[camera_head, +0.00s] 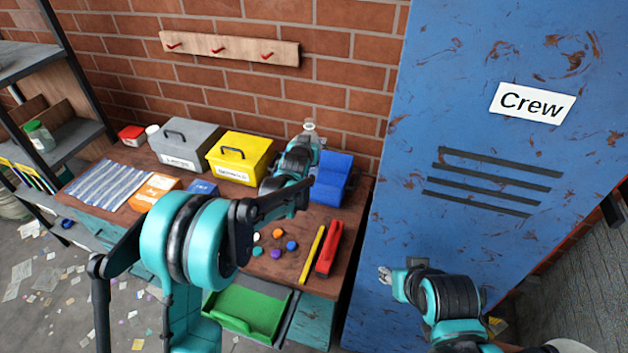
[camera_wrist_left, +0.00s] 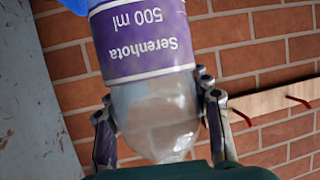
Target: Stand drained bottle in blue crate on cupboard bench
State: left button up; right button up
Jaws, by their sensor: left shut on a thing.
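The bottle is clear, with a purple label reading "Serenhota 500 ml", in the left wrist view (camera_wrist_left: 150,45). My left gripper (camera_wrist_left: 160,112) is shut on its clear shoulder. In the head view my left gripper (camera_head: 304,150) is over the back of the bench beside the blue crate, and a small clear part of the bottle (camera_head: 309,128) shows above it. The blue crate (camera_head: 333,180) stands at the bench's back right. A blue edge, probably the crate, shows by the bottle's far end; whether the base is inside is hidden. My right gripper (camera_head: 386,275) is low before the locker; its jaws are too small to judge.
The bench (camera_head: 225,207) also bears a grey toolbox (camera_head: 186,148), a yellow toolbox (camera_head: 240,158), several coloured caps and a red tool (camera_head: 329,248). A blue locker (camera_head: 480,60) stands close right of the bench. A green tray (camera_head: 245,308) sits below its front.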

pick_arm(q)
jog(key=w+d+m+h, duration=0.1)
jog(key=w+d, duration=0.3)
jog(key=w, duration=0.2)
jog(key=shift+w+r+h, duration=0.15)
jog(key=shift+w+h, duration=0.15)
jog(key=shift+m, duration=0.3)
jog(key=f+b, duration=0.1)
jog(key=f, duration=0.3)
jog(key=f+b, duration=0.2)
jog(key=f, duration=0.3)
jog(key=w+f+b, duration=0.1)
jog(key=f+b, duration=0.1)
jog(key=f, duration=0.2)
jog(key=shift+d+f, duration=0.25)
jog(key=shift+d, duration=0.1)
grip_shut()
jog(key=shift+f, duration=0.15)
jog(key=o, duration=1.7)
grip_release()
jog(key=shift+c, duration=0.2)
